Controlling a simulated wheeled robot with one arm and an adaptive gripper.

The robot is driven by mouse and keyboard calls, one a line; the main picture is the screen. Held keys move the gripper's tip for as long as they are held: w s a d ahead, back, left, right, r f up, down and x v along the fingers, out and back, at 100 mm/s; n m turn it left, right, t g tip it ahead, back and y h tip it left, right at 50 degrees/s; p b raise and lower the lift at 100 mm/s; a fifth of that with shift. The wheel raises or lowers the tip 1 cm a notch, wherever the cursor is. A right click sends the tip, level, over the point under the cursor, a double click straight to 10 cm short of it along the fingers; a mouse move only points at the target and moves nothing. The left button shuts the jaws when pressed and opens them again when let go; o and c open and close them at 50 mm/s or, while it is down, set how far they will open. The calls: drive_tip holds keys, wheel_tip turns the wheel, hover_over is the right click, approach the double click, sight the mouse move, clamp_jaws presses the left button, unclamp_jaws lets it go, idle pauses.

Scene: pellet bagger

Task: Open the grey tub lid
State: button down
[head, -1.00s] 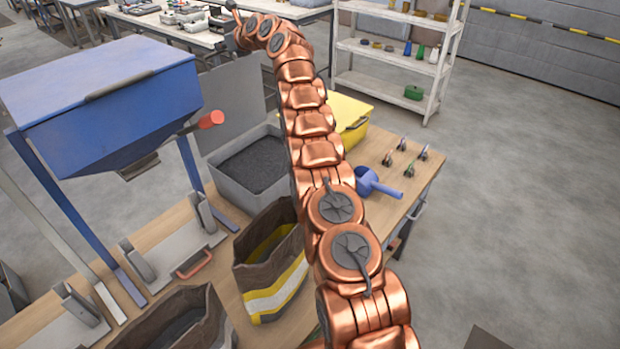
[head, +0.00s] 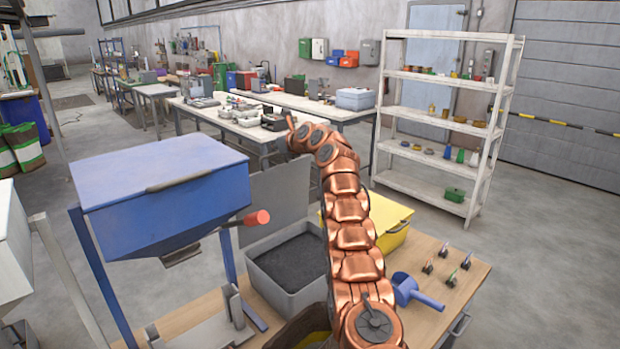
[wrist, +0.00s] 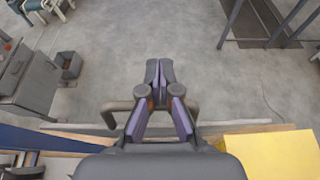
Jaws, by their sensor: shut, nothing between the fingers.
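The grey tub (head: 290,290) stands open on the wooden bench in the head view, with dark pellets inside. Its grey lid (head: 279,205) stands upright at the tub's back edge. In the wrist view my gripper (wrist: 159,72) is shut and empty, fingers pointing away over the floor. A grey-brown bar like a handle (wrist: 117,106) shows beside the fingers, above a thin grey edge; I cannot tell whether they touch. In the head view my arm hides part of the tub, and the fingers cannot be made out.
A yellow lidded box (head: 388,222) is right of the tub. A blue scoop (head: 415,291) and several small clips (head: 447,264) lie on the bench's right. A blue hopper (head: 165,190) with a red-ended lever (head: 257,218) stands left. Open floor lies beyond the bench.

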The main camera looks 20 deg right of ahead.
drive_tip(key=shift+v, duration=1.25)
drive_tip(key=v, duration=0.9)
drive_tip(key=shift+s, duration=0.2)
